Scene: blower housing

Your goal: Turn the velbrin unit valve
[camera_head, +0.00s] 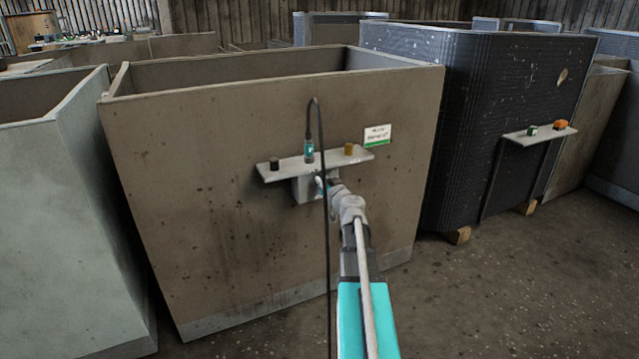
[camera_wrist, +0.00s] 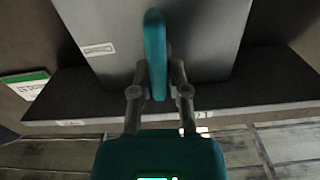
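The valve's teal handle (camera_wrist: 155,50) stands upright in the middle of the wrist view, in front of a grey box (camera_wrist: 215,40). My gripper (camera_wrist: 159,68) has one finger on each side of the handle and looks shut on it. In the head view my gripper (camera_head: 322,184) reaches the grey box (camera_head: 305,190) under a small shelf on the brown housing; the handle is mostly hidden there. A white and green label (camera_head: 377,136) is on the housing above the shelf; its text is too small to read.
The pale shelf (camera_head: 282,169) carries a dark knob (camera_head: 274,164), a teal connector (camera_head: 309,151) with a black cable (camera_head: 325,240), and an amber knob (camera_head: 349,149). The cable hangs in front of the shelf near my arm. A dark ribbed housing (camera_head: 470,110) stands at right; bare floor is at lower right.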

